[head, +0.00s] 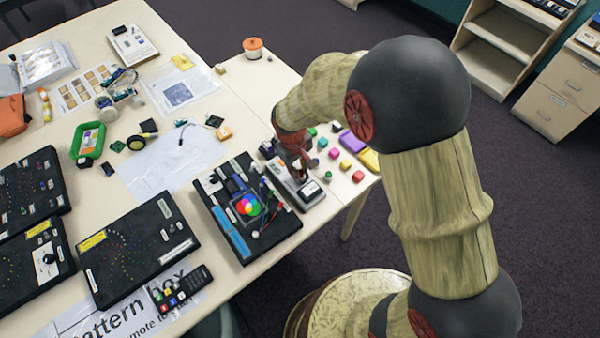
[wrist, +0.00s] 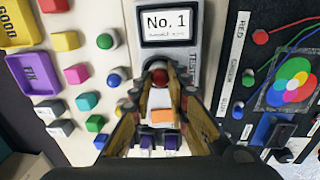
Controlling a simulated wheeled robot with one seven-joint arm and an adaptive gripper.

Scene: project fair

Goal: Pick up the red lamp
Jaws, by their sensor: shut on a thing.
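The red lamp (wrist: 157,65) shows as a small round red top between my fingertips in the wrist view. My gripper (wrist: 158,76) is shut on it, with a finger on either side. Just beyond it is a grey device (wrist: 168,50) with a white screen reading "No. 1". In the head view my gripper (head: 300,170) points down at this grey device (head: 310,192) near the table's right edge. The lamp is hidden there behind my gripper. I cannot tell whether the lamp still touches the surface below.
A black board with a colour wheel (head: 249,205) lies close by. An orange pot (head: 252,47) stands at the table's far corner.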

